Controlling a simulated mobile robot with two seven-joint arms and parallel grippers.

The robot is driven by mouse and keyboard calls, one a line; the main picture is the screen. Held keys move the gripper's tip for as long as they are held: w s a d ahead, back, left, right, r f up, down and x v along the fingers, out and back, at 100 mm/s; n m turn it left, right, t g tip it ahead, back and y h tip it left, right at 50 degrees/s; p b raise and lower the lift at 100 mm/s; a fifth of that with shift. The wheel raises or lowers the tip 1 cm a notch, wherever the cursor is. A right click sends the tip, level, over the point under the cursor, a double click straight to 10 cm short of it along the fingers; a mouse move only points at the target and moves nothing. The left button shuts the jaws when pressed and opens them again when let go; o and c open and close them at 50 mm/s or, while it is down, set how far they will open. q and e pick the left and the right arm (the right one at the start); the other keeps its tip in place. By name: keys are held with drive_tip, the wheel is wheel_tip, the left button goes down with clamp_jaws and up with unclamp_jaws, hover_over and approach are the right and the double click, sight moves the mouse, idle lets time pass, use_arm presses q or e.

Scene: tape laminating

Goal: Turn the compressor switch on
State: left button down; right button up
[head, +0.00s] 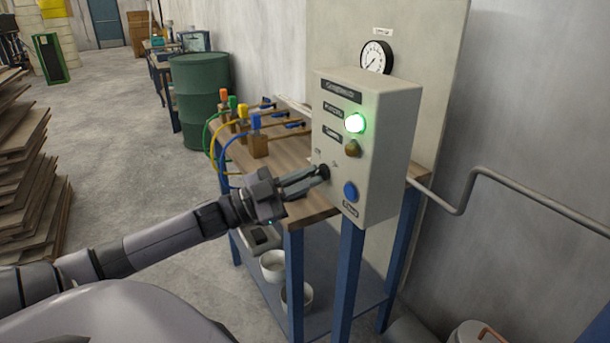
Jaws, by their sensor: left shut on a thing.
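The compressor control box (365,120) is a grey-white box on a blue-legged bench, with a label plate at its top. A green lamp (355,123) on its front glows. A dim amber lamp (352,147) sits below it, and a blue button (350,191) is lower down. The black rotary switch (323,171) is at the lower left of the front face. My left gripper (316,176) reaches in from the left and is shut on the switch knob, which its fingers partly hide. The exact angle of the knob is hard to tell. My right gripper is not in view.
A round gauge (376,57) is on the panel above the box. A green drum (201,100) stands behind, stacked boards (25,165) at left. A pipe (480,180) runs along the right wall.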

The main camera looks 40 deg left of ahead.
use_arm(q)
drive_tip(key=shift+a+r+m+g+h, duration=0.1)
drive_tip(key=shift+r+m+g+h, duration=0.25)
drive_tip(key=shift+m, duration=0.55)
drive_tip(key=shift+m+p, duration=0.3)
drive_tip(key=c, duration=1.2)
unclamp_jaws()
drive_tip(key=shift+f, duration=0.25)
drive_tip(key=shift+w+d+g, duration=0.15)
drive_tip(key=shift+d+g, duration=0.05)
drive_tip(key=shift+g, duration=0.05)
drive_tip(key=shift+v, duration=3.65)
